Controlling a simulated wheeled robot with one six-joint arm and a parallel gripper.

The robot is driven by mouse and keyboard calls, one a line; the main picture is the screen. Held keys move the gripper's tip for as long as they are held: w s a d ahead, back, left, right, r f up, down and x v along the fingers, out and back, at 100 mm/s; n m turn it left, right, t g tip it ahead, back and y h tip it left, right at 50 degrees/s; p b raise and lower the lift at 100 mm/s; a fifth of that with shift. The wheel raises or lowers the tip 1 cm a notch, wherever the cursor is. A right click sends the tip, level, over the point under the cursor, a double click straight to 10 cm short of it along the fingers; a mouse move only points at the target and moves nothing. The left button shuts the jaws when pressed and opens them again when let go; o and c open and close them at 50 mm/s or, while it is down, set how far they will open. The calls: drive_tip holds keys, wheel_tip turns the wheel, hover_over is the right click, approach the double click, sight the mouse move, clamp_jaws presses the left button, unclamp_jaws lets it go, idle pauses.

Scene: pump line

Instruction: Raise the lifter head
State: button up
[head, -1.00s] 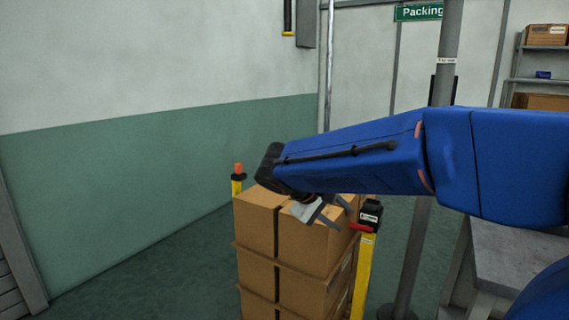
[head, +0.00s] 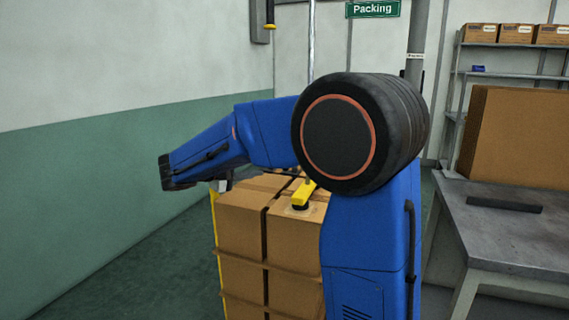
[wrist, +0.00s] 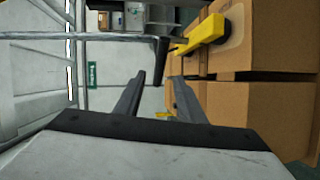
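What looks like the lifter head, a yellow block with a dark round pad (head: 303,193), rests on top of the front right carton. It also shows in the wrist view as a yellow bar (wrist: 205,35) against the carton top. My gripper (wrist: 156,78) is open and empty, its two grey fingers apart. In the wrist view a dark rod (wrist: 160,60) reaches down close to the fingertips; I cannot tell whether it touches. In the head view my gripper (head: 223,184) shows only in part at the left of the cartons. My arm hides much of the lifter.
Stacked cartons (head: 243,225) stand in the middle, with a yellow post (head: 216,245) at their left. A grey table (head: 500,235) with a large carton (head: 520,135) is at the right. A thin metal pole (head: 311,45) rises behind. The floor at left is clear.

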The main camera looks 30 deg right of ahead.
drive_tip(key=x, duration=1.4)
drive_tip(key=shift+d, duration=0.1)
clamp_jaws()
